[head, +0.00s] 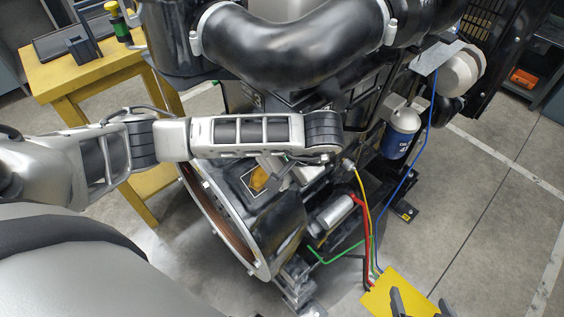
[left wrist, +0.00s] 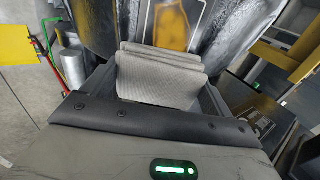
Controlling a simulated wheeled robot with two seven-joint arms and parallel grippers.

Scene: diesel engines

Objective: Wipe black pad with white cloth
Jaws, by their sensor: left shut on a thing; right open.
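The black pad (head: 246,187) is on the side of the engine and carries an orange-yellow patch. In the left wrist view the patch (left wrist: 173,24) shows just beyond the cloth, with a dark border. My left gripper (head: 285,172) is beside the pad, shut on the folded white cloth (left wrist: 158,78), which looks light grey between the fingers. In the head view the cloth (head: 270,162) is only partly visible below my arm. Whether it touches the pad I cannot tell. My right gripper (head: 420,304) is open at the bottom right, its fingertips over a yellow panel.
The yellow panel (head: 378,297) has red, green, yellow and blue wires running to the engine. A large black pipe (head: 290,50) arches above my left arm. A blue filter (head: 400,132) is to the right. A yellow table (head: 75,72) stands at the upper left.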

